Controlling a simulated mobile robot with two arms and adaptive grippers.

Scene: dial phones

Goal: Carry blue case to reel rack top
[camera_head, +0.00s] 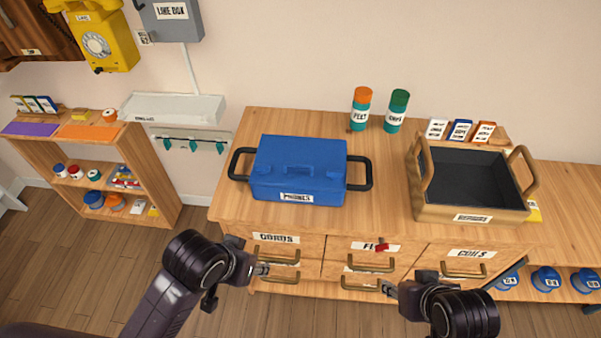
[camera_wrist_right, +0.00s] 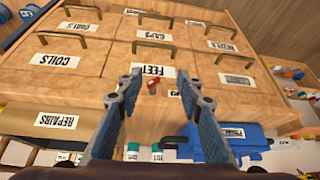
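The blue case (camera_head: 300,168), labelled PHONES, stands upright on the wooden drawer counter (camera_head: 230,195), with a dark loop handle at each side. Its blue side also shows upside down in the right wrist view (camera_wrist_right: 215,140). The low wooden unit at the right, with blue reels on its shelf, looks like the reel rack (camera_head: 570,215); its top is partly in view. My left gripper (camera_head: 265,270) is in front of the left drawers, below the case; its finger gap is unclear. My right gripper (camera_head: 387,288) is open and empty before the middle drawers, apart from the case.
A tan crate (camera_head: 425,208) with upright handles stands right of the case, near the rack. Two capped jars (camera_head: 361,112) and small boxes (camera_head: 460,131) stand behind. A red piece (camera_head: 382,247) shows at a drawer label. A left shelf unit (camera_head: 160,190) holds spools.

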